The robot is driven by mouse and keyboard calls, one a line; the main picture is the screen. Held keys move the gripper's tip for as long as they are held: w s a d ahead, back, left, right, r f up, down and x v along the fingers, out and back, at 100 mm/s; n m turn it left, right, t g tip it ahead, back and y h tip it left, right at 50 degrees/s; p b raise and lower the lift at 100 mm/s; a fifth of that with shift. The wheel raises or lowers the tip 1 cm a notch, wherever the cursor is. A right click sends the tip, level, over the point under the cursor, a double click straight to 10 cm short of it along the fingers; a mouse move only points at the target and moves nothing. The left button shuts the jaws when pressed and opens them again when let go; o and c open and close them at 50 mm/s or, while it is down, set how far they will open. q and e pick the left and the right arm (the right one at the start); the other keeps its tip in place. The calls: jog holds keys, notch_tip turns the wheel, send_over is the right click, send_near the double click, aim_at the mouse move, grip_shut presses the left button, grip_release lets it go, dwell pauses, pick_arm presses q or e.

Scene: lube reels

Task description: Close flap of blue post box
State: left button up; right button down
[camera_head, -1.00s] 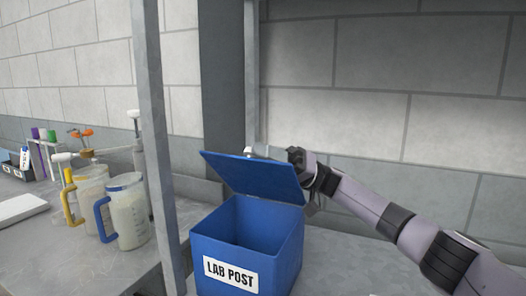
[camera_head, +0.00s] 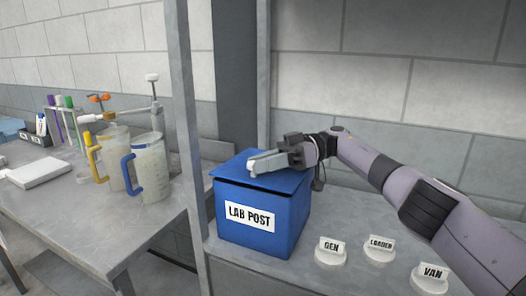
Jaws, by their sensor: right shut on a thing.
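The blue post box (camera_head: 264,216) stands on the grey shelf, with a white "LAB POST" label on its front. Its blue flap (camera_head: 232,168) lies down over the top opening, nearly flat. A thin dark line shows under its front edge, and I cannot tell if it is fully seated. My right gripper (camera_head: 266,163) lies across the top of the flap, fingers pointing left. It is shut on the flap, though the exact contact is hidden. My left gripper is not in view.
White knobs labelled GEN (camera_head: 331,253), LOADER (camera_head: 380,249) and VAN (camera_head: 430,278) sit right of the box. A grey post (camera_head: 187,130) stands left of it. Jugs (camera_head: 150,170) and tubes stand on the left bench.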

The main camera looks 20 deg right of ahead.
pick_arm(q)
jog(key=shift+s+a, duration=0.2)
pick_arm(e)
jog(key=shift+s+a+f+n+h, duration=0.1)
jog(key=shift+f+n+h, duration=0.3)
jog(key=shift+f, duration=0.15)
jog(key=shift+f, duration=0.1)
jog(key=c, duration=0.8)
grip_release()
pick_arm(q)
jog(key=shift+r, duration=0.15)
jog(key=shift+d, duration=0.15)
